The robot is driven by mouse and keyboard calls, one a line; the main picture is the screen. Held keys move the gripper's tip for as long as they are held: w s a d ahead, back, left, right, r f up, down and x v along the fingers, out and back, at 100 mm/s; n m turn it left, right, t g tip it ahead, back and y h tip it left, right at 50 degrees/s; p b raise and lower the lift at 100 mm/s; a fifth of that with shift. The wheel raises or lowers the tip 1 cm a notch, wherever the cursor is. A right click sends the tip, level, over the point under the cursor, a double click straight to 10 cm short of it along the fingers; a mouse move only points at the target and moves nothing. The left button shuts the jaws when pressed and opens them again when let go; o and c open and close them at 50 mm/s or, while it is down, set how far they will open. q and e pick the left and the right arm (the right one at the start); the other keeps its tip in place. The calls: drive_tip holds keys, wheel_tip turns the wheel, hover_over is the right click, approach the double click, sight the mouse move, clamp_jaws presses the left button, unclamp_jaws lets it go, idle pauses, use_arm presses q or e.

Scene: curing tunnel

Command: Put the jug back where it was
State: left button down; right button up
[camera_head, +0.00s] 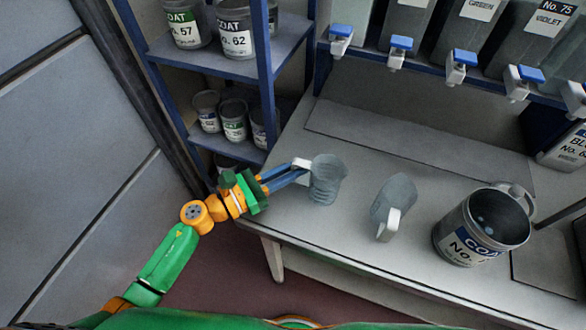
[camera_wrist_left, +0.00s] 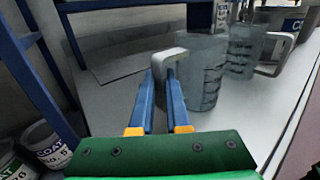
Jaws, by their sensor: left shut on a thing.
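A clear ribbed jug (camera_head: 327,181) with a white handle stands at the left end of the grey table (camera_head: 385,155). My left gripper (camera_head: 302,171) reaches in from the left, and its blue fingers are shut on that jug's handle. In the left wrist view the fingers (camera_wrist_left: 165,95) are at the white handle, with the jug (camera_wrist_left: 203,72) just beyond. A second clear jug (camera_head: 393,197) stands to the right, its white handle towards the front; it also shows in the left wrist view (camera_wrist_left: 241,52). My right gripper is not in view.
A large open metal can (camera_head: 483,226) stands on the right of the table. Blue shelving (camera_head: 225,62) with paint cans is at the back left. Dispensers with blue-topped taps (camera_head: 401,45) hang over the table's back. The table between the second jug and the can is clear.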

use_arm(q)
drive_tip(key=c, duration=1.3)
unclamp_jaws()
drive_tip(key=shift+f, duration=0.15)
drive_tip(key=o, duration=0.4)
